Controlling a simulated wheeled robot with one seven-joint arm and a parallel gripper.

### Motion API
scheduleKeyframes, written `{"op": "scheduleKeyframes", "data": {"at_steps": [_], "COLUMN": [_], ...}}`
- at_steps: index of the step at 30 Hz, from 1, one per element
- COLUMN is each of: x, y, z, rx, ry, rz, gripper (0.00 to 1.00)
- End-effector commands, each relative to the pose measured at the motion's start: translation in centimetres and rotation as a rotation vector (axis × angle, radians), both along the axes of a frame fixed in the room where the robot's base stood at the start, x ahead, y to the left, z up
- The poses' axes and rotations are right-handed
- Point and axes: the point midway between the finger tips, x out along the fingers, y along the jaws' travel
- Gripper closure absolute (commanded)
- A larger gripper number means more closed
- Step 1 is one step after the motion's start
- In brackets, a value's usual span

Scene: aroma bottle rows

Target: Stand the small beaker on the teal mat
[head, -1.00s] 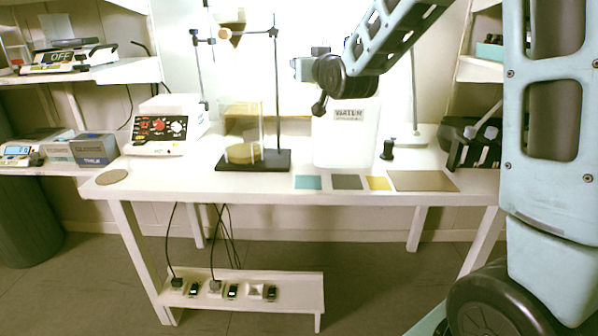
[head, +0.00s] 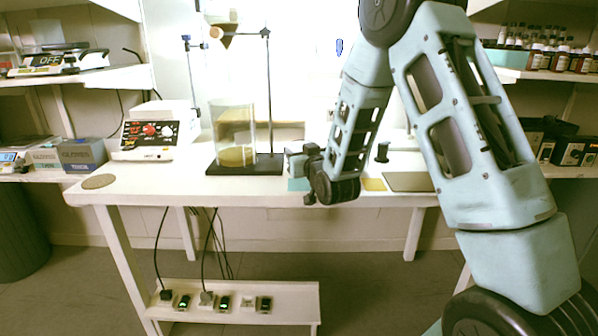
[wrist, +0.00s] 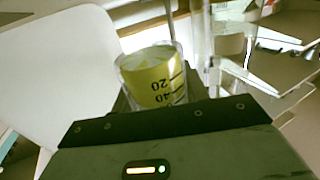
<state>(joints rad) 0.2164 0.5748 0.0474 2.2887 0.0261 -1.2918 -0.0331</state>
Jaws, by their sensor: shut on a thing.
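The small beaker (wrist: 153,78) shows in the wrist view, clear with dark graduations and yellow showing through it. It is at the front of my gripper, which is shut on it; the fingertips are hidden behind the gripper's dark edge. In the head view my gripper (head: 293,163) is low over the table's front part, at the teal mat (head: 298,185). The mat is partly covered by my gripper and arm. I cannot make out the beaker in the head view, nor whether it touches the mat.
A tall clear cylinder (head: 233,120) with a yellowish base stands on a dark stand base (head: 265,164), close left of my gripper. A yellow mat (head: 374,184) and brown board (head: 409,182) lie to the right. A white instrument (head: 155,133) stands left.

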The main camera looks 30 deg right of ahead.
Motion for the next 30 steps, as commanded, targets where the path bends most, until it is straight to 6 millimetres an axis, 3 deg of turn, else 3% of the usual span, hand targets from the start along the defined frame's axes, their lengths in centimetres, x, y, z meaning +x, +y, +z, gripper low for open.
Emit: {"op": "scheduleKeyframes", "data": {"at_steps": [12, 24, 25, 26, 27, 30], "x": [0.0, 0.0, 0.0, 0.0, 0.0, 0.0], "y": [0.0, 0.0, 0.0, 0.0, 0.0, 0.0], "z": [-4.5, -4.9, -4.8, -4.7, -4.7, -4.7], "rx": [0.0, 0.0, 0.0, 0.0, 0.0, 0.0], "ry": [0.001, -0.002, -0.001, -0.001, 0.0, 0.0], "rz": [0.0, 0.0, 0.0, 0.0, 0.0, 0.0], "gripper": [0.82, 0.82, 0.47, 0.39, 0.34, 0.34]}}
